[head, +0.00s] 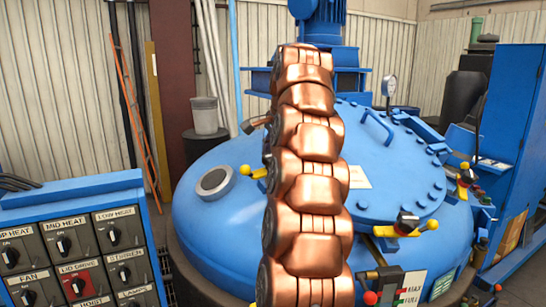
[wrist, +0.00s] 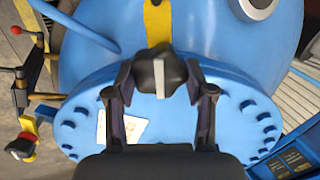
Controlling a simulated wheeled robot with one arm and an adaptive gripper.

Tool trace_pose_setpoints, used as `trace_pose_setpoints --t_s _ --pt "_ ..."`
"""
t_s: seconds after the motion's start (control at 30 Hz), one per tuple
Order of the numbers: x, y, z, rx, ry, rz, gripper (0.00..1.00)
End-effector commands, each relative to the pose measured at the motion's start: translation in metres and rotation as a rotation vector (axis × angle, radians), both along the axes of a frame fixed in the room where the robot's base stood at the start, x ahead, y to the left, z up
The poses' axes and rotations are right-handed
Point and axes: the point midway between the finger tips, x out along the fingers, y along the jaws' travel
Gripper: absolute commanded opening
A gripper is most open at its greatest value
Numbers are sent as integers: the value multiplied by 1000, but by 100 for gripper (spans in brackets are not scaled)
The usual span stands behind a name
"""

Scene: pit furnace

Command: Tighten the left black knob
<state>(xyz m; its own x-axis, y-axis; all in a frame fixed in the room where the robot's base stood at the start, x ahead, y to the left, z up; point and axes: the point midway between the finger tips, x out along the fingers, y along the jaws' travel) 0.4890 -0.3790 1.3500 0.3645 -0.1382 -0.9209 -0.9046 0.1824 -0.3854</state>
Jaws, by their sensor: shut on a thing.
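A black knob (wrist: 158,72) with a pale bar across its face sits at the end of a yellow clamp arm (wrist: 157,20) on the blue furnace lid (wrist: 215,115). My gripper (wrist: 160,80) has its two fingers on either side of the knob in the wrist view and is shut on it. In the head view my copper arm hides the gripper and this knob. Yellow parts of the clamp (head: 253,172) show just left of the arm. A second black knob (head: 407,220) on a yellow clamp is at the lid's front right.
The blue furnace body (head: 205,240) fills the middle. A control panel (head: 75,245) with several switches stands at the left. A gauge (head: 389,86) and a blue handle (head: 378,125) rise from the lid. A blue cabinet (head: 515,130) is at the right.

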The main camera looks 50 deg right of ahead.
Motion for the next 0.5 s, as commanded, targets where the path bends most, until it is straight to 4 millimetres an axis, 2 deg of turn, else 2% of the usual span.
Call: trace_pose_setpoints --t_s 0.2,0.23,0.47,0.5 --pt "1 0 1 -2 -3 0 19" --pt "1 0 1 -2 -3 0 54" --pt "0 0 1 -1 -2 1 78" --pt "0 0 1 0 -2 0 79"
